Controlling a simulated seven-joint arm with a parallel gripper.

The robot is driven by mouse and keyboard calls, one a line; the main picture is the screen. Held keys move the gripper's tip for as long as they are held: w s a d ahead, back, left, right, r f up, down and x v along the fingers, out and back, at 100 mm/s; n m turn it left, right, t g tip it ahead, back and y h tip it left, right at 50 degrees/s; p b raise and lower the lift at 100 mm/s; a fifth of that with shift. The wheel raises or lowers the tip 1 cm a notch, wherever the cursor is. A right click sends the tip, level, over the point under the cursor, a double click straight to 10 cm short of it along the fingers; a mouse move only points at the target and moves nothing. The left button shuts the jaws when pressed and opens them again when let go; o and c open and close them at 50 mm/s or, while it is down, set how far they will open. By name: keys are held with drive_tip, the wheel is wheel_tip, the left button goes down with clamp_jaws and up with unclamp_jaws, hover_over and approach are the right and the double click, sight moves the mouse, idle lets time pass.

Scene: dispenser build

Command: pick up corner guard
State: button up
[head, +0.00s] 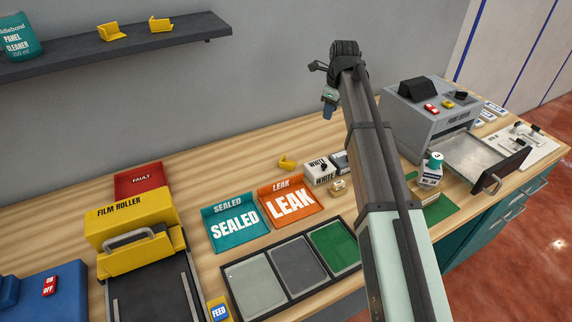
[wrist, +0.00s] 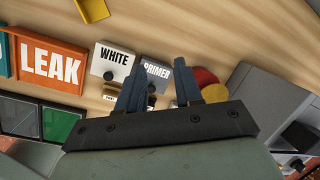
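A small yellow angled piece, which looks like a corner guard (head: 287,163), lies on the wooden bench behind the orange LEAK tray. It also shows at the top edge of the wrist view (wrist: 93,9), partly cut off. Two similar yellow pieces stand on the wall shelf, one on the left (head: 112,32) and one on the right (head: 160,25). My gripper (head: 329,104) hangs above the bench, to the right of the bench piece. In the wrist view its two blue fingers (wrist: 159,72) are apart with nothing held between them; the PRIMER box shows beyond them.
The WHITE box (head: 320,172) and PRIMER box (wrist: 157,76) stand close to the bench piece. The LEAK tray (head: 307,213) and SEALED tray (head: 225,247) are in front. A grey machine (head: 415,118) stands at the right. Bare bench lies behind the trays. The shelf (head: 195,34) juts from the wall.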

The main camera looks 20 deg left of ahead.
drive_tip(key=s+a+f+n+g+h, duration=0.15)
drive_tip(key=s+a+f, duration=0.25)
drive_tip(key=s+a, duration=0.65)
approach(285, 161)
drive_tip(key=shift+g, duration=0.45)
drive_tip(key=s+f, duration=0.1)
drive_tip(key=f, duration=0.1)
drive_tip(key=s+f, duration=0.1)
drive_tip(key=f, duration=0.1)
drive_tip(key=s+d+f, duration=0.1)
drive_tip(key=f, duration=0.1)
drive_tip(key=shift+d+f, duration=0.1)
drive_tip(key=shift+f, duration=0.15)
drive_tip(key=shift+c, duration=0.2)
clamp_jaws()
